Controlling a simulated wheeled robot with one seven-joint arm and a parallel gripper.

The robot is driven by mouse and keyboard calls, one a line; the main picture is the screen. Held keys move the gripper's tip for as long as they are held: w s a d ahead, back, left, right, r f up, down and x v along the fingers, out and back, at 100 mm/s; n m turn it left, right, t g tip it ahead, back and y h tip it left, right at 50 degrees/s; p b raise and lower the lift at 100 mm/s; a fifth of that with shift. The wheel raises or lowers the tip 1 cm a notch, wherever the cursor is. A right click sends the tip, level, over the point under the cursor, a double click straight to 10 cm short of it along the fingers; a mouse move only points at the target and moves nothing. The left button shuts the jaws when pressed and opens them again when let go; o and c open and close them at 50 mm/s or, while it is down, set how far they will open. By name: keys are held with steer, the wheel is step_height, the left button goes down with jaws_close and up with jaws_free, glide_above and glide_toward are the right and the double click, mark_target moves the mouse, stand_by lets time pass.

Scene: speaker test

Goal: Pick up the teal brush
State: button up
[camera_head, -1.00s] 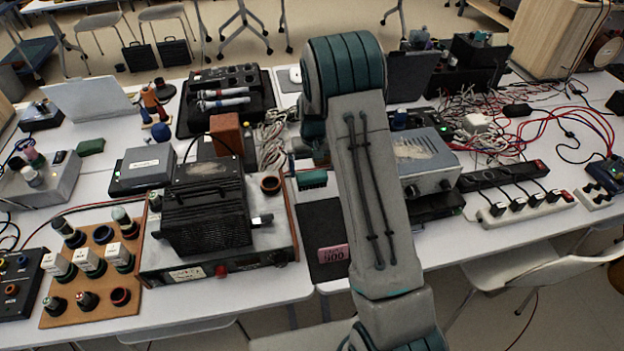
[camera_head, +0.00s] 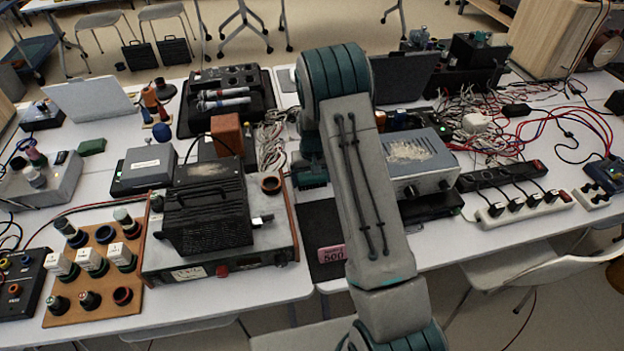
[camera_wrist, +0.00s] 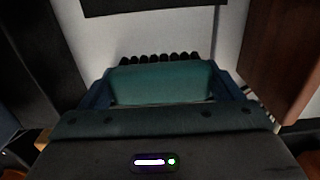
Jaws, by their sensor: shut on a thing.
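The teal brush (camera_wrist: 162,82) lies crosswise between the two blue fingers of my gripper (camera_wrist: 160,92) in the wrist view. My gripper is shut on it, one finger at each end. Its row of dark bristles shows along the far side of the teal body. In the head view the brush (camera_head: 309,178) shows small and dark at the left edge of my arm, above the white table. My arm hides most of the gripper there.
A grey instrument with a black handled box (camera_head: 207,218) stands close on the left, with a small brown ring (camera_head: 271,185) on it. A dark mat with a pink labelled block (camera_head: 331,254) lies in front. A grey-blue box (camera_head: 415,160) stands right of my arm.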

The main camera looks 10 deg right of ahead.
steer(key=shift+r, duration=0.1)
step_height(320, 180, up, 10)
steer(key=shift+f+b, duration=0.15)
steer(key=shift+b, duration=0.5)
steer(key=shift+o, duration=0.6)
